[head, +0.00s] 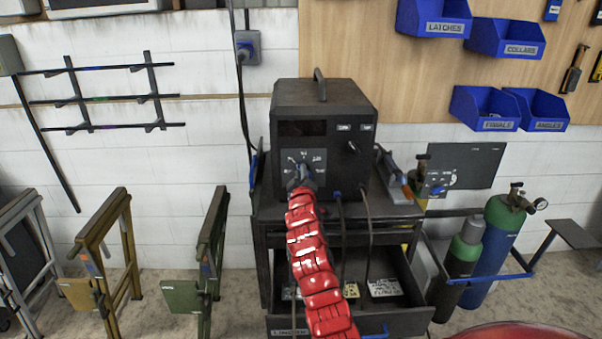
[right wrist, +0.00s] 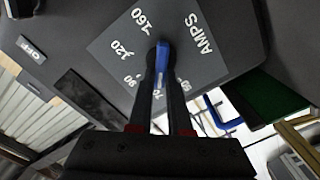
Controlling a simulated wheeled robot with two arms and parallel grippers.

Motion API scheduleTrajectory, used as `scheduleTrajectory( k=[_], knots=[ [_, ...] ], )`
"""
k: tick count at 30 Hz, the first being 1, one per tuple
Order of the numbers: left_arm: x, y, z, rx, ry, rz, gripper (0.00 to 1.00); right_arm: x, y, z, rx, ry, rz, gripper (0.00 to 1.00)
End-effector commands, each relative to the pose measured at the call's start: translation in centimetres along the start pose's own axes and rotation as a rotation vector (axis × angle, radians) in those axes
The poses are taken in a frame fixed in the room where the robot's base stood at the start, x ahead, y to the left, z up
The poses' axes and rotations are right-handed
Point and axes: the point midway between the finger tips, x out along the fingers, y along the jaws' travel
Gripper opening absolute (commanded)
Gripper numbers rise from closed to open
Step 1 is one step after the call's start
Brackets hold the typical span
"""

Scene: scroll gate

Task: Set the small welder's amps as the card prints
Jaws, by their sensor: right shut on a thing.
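The small welder (head: 365,110) is a dark box with a top handle, standing on a dark cart. Its amps dial plate (head: 318,158) is on the left of the front face. My right gripper (head: 301,180) is at this dial and hides its middle. In the right wrist view the gripper (right wrist: 161,72) is shut on the blue amps knob (right wrist: 162,52), one finger on each side. The plate (right wrist: 188,68) there reads AMPS, 160 and 120; the lower marks are partly hidden. Cards (head: 385,287) lie in the open drawer, their print too small to read. My left gripper is out of view.
The drawer (head: 408,312) stands open below the welder, with cables hanging in front. Gas cylinders (head: 498,240) stand at right. Sawhorse-like stands (head: 110,240) are at left. Blue bins (head: 485,108) hang on the wall board.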

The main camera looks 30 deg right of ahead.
Motion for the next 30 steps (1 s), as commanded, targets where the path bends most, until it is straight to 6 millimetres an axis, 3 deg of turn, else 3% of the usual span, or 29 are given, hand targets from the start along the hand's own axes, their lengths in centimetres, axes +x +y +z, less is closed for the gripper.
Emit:
scheduleTrajectory(
  k=[8, 9, 13, 23, 30],
  knots=[
    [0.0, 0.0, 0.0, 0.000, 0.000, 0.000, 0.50, 0.0, 0.0, 0.0, 0.001, 0.001, 0.000, 0.00],
    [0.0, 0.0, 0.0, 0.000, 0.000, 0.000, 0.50, 0.0, 0.0, 0.0, 0.001, 0.001, 0.000, 0.24],
    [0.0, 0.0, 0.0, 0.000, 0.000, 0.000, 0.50, 0.0, 0.0, 0.0, 0.001, 0.001, 0.000, 0.47],
    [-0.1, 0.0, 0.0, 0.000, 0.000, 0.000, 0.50, -0.1, -0.1, 0.0, 0.001, 0.000, 0.000, 0.47],
    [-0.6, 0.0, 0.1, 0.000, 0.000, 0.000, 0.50, -2.3, -0.2, 0.2, 0.001, 0.000, -0.001, 0.47]
  ],
)
